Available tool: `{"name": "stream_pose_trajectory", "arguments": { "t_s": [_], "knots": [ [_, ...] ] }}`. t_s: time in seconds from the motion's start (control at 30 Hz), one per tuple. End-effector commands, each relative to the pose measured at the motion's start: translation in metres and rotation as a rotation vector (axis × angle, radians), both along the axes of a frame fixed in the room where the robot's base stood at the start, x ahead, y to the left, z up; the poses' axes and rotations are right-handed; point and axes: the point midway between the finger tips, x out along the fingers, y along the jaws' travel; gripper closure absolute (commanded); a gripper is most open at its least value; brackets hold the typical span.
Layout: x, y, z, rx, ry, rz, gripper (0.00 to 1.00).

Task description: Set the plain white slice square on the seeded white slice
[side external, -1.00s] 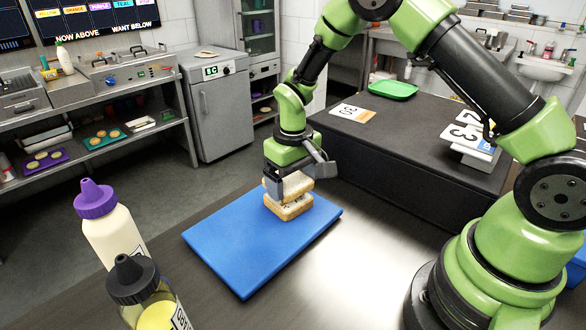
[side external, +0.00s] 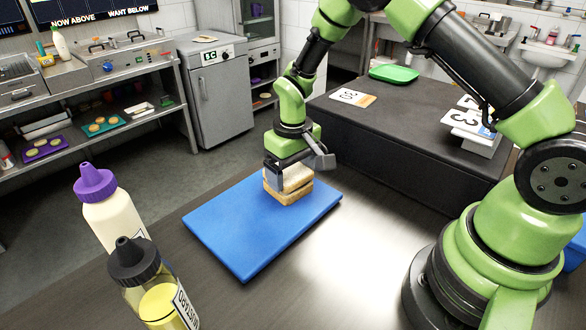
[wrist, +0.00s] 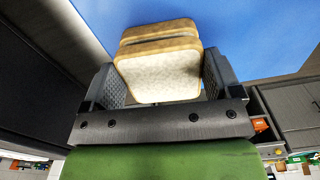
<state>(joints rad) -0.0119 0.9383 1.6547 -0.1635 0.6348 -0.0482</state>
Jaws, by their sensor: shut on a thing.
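My gripper (side external: 294,174) is shut on the plain white slice (side external: 293,178), gripping it by opposite edges. In the wrist view the plain slice (wrist: 158,76) fills the space between the two fingers, its pale face toward the camera. The seeded white slice (side external: 289,195) lies below it on the blue board. In the wrist view the seeded slice (wrist: 160,33) shows only as a crusted edge beyond the held one. The two slices look stacked and roughly in line. I cannot tell if they touch. The seeded slice's top is mostly hidden.
The blue board (side external: 235,225) lies on the dark counter, with its left part bare. A purple-capped bottle (side external: 112,215) and a yellow mustard bottle (side external: 158,298) stand at the front left.

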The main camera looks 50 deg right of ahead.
Motion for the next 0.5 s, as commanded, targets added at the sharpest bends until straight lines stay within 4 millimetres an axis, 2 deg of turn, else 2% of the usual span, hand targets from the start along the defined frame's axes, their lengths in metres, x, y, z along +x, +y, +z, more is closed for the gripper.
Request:
{"name": "stream_pose_trajectory", "arguments": {
  "t_s": [0.5],
  "knots": [
    [0.0000,0.0000,-0.0104,0.000,0.001,0.000,0.39]
  ]
}}
